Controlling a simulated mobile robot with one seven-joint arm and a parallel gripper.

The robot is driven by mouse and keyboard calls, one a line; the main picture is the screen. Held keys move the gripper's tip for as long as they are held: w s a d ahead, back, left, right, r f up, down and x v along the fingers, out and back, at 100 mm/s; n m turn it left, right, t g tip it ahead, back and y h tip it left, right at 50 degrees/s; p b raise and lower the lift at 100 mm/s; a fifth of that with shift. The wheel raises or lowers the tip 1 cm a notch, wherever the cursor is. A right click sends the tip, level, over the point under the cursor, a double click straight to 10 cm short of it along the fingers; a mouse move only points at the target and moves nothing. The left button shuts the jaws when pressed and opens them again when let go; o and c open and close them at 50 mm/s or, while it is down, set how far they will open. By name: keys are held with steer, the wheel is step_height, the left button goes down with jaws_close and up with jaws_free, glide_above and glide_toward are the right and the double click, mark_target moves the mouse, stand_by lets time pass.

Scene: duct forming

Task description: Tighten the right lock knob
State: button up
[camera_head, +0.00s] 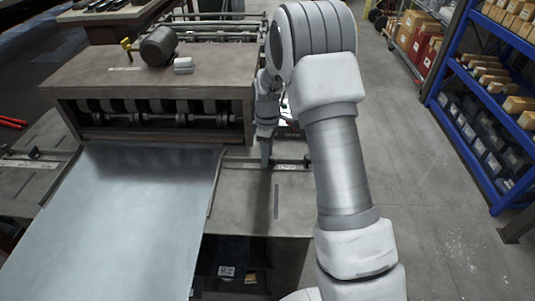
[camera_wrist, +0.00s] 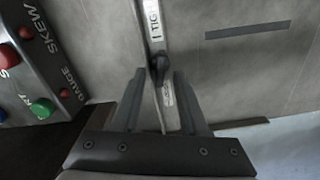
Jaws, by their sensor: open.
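In the wrist view, a small dark lock knob (camera_wrist: 160,66) sits on a pale metal bar (camera_wrist: 152,22) whose lettering begins "TIG". My gripper (camera_wrist: 161,76) is open, with one finger on each side of the knob and bar. The fingertips are level with the knob, and a gap shows between them and it; contact is not clear. In the head view my gripper (camera_head: 267,161) points down at the right-hand bar (camera_head: 290,163) of the machine table. The knob cannot be made out there beside the gripper.
A control panel (camera_wrist: 38,65) with red and green buttons and the words SKEW and GAUGE lies left in the wrist view. A large metal sheet (camera_head: 120,215) slopes from the roller machine (camera_head: 160,80). Blue shelving (camera_head: 490,100) stands right, across clear floor.

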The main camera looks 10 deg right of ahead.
steer(key=shift+f, duration=0.15)
jaws_close()
steer(key=shift+m, duration=0.4)
steer(key=m+b, duration=0.1)
steer(key=m, duration=0.2)
steer(key=shift+d, duration=0.1)
steer(key=m, duration=0.3)
steer(key=shift+w+m+b, duration=0.15)
steer(key=shift+m+b, duration=0.15)
steer(key=shift+b, duration=0.1)
steer(key=m, duration=0.3)
steer(key=shift+d+m, duration=0.15)
steer(key=shift+m, duration=0.15)
steer(key=shift+d+m, duration=0.1)
steer(key=shift+m, duration=1.8)
